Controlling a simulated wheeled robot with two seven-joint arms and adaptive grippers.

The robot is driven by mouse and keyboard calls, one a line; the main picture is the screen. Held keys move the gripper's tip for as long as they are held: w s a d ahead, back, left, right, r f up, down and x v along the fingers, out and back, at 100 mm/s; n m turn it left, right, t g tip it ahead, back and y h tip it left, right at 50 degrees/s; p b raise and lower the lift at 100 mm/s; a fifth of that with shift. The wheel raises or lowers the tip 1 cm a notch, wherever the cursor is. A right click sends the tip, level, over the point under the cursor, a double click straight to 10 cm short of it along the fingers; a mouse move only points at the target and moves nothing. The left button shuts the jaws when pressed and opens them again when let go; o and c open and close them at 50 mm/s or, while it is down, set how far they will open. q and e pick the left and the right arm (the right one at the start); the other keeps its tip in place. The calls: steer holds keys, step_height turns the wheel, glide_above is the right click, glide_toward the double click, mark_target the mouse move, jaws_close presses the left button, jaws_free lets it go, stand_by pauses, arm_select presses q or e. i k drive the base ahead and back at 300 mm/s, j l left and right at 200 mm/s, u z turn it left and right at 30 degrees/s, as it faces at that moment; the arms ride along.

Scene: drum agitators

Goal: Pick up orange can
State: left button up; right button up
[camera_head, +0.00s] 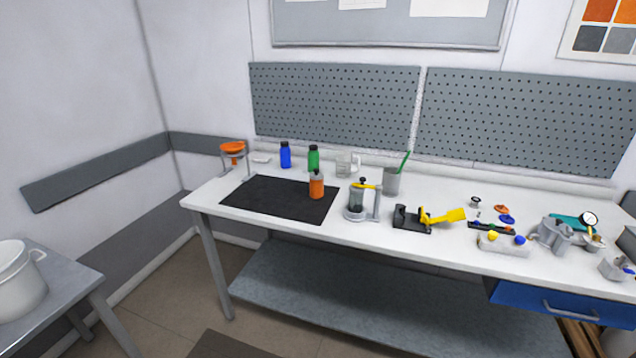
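The orange can (316,187) stands upright near the right edge of a black mat (262,198) on the white workbench. It looks like a small bottle with an orange body and a dark top. A green bottle (313,158) stands behind it and a blue bottle (285,155) stands behind it to the left. Neither of my grippers shows in the head view.
A grey apparatus with a yellow part (357,202) stands close to the right of the orange can. A grey cup (392,181), a yellow-and-black tool (428,217) and several small parts lie further right. The mat's left part is clear. A white pot (18,283) stands on a side table.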

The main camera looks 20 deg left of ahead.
mark_target(316, 186)
steer(key=i+l+u, duration=0.1)
steer(key=i, duration=0.7)
steer(key=i+l, duration=0.15)
steer(key=i, duration=0.6)
steer(key=j+u, duration=0.05)
